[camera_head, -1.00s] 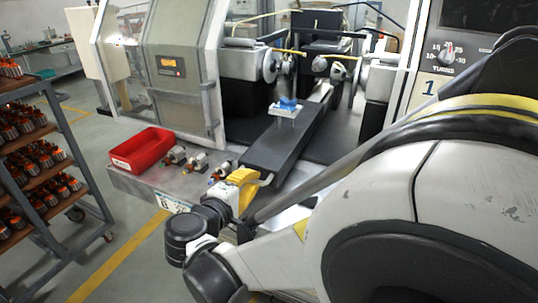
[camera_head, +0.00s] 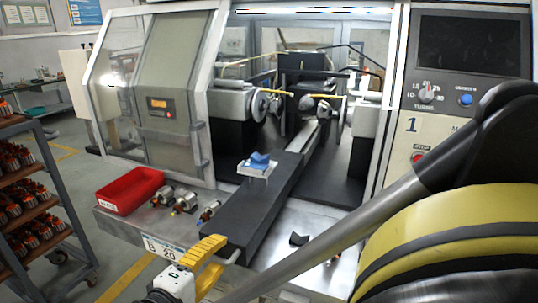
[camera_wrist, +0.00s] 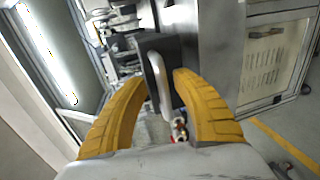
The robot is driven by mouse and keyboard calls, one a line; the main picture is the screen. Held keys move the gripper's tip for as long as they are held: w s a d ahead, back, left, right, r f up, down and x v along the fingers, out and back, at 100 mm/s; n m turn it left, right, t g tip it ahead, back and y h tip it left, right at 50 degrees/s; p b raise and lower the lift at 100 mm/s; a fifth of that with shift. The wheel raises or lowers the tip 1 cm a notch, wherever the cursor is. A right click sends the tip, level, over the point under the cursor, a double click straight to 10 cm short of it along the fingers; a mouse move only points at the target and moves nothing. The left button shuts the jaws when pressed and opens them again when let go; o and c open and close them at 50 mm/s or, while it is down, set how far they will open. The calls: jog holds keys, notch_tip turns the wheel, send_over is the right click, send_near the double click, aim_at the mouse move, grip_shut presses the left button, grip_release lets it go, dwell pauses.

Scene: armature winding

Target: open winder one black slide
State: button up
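The black slide (camera_head: 262,202) of winder one is a long dark slab running from the machine's front edge back into the winder. A white block with a blue piece (camera_head: 257,164) sits on it. At its near end is a pale grey handle (camera_head: 232,258), which also shows in the wrist view (camera_wrist: 161,80). My gripper (camera_head: 222,262) is at this handle. In the wrist view my gripper (camera_wrist: 160,77) has its two yellow fingers spread, with the handle bar between them. Gaps show on both sides, so the fingers appear apart from it.
A red bin (camera_head: 130,190) and several small armatures (camera_head: 184,201) lie on the bench left of the slide. A rack of parts (camera_head: 40,215) stands at far left. The clear guard door (camera_head: 165,95) stands left of the slide; the control panel (camera_head: 470,80) is right.

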jog(key=v, duration=0.7)
jog(key=shift+s, duration=0.15)
jog(key=shift+d, duration=0.1)
